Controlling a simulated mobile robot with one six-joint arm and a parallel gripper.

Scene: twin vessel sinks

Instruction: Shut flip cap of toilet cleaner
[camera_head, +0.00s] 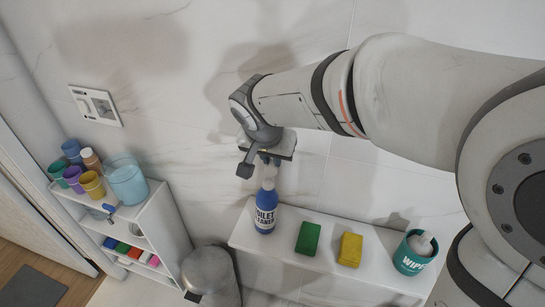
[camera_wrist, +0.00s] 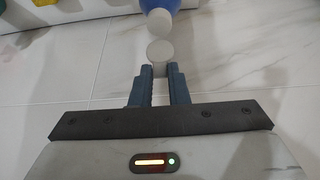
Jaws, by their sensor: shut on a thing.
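The toilet cleaner (camera_head: 265,211) is a blue bottle with a white top. It stands upright on the white ledge in the head view. In the wrist view, its blue body (camera_wrist: 161,4) is at the top edge, with its white spout (camera_wrist: 160,20) below. The flip cap (camera_wrist: 160,52) shows as a pale round disc beside the spout, apart from it, so it looks open. My gripper (camera_wrist: 160,68) is at the cap, its two fingertips close together on the cap's near edge. In the head view my gripper (camera_head: 267,163) is just above the bottle and hides the cap.
A green sponge (camera_head: 308,238), a yellow sponge (camera_head: 350,249) and a teal wipes tub (camera_head: 414,253) stand on the white ledge (camera_head: 328,270) right of the bottle. A shelf unit (camera_head: 160,225) with cups and a metal bin (camera_head: 210,276) are at left. The tiled wall is behind.

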